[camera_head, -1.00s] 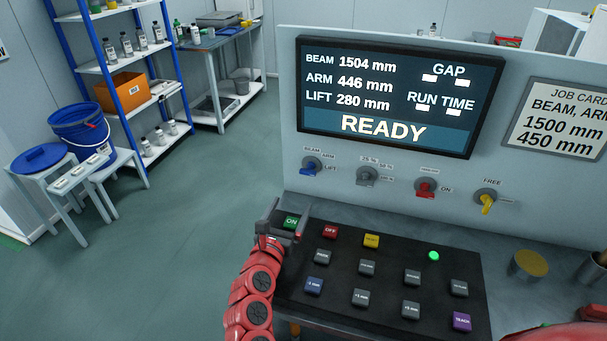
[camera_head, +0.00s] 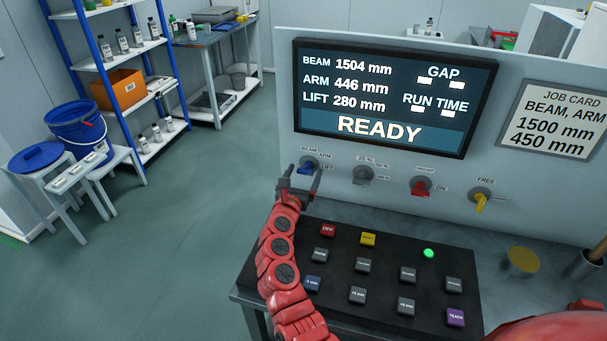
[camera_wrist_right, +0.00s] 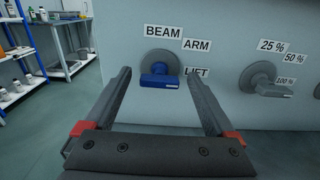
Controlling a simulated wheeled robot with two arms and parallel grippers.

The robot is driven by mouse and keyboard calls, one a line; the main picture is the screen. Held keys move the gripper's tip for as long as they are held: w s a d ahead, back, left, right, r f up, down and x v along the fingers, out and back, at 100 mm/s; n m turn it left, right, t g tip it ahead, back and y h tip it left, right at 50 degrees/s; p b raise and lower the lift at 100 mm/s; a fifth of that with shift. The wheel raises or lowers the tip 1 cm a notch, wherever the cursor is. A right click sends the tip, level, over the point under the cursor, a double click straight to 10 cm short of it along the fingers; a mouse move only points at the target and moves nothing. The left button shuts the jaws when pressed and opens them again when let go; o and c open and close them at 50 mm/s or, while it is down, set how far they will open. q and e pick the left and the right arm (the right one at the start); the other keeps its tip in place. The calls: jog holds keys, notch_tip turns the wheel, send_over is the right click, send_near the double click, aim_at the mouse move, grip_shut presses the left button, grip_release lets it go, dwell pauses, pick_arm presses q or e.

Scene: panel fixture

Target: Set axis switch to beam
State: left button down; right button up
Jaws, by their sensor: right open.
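The axis switch (camera_head: 308,167) is a blue handle on a grey round dial at the left of the panel wall. In the right wrist view, the switch (camera_wrist_right: 160,80) has labels BEAM above left, ARM above right and LIFT at right. Its handle lies level below the dial's middle, its right end by the LIFT label. My right gripper (camera_head: 301,176) is just in front of and below the switch. In the wrist view, its open fingers (camera_wrist_right: 160,95) stand either side of the handle, with no visible contact. My left gripper is not in view.
The display (camera_head: 390,100) reads BEAM 1504, ARM 446, LIFT 280 and READY. A grey speed knob (camera_head: 363,175), red switch (camera_head: 420,187) and yellow switch (camera_head: 481,200) lie to the right. A black button board (camera_head: 385,275) is below; a job card (camera_head: 552,118) hangs at right.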

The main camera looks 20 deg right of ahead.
jog(key=c, duration=1.4)
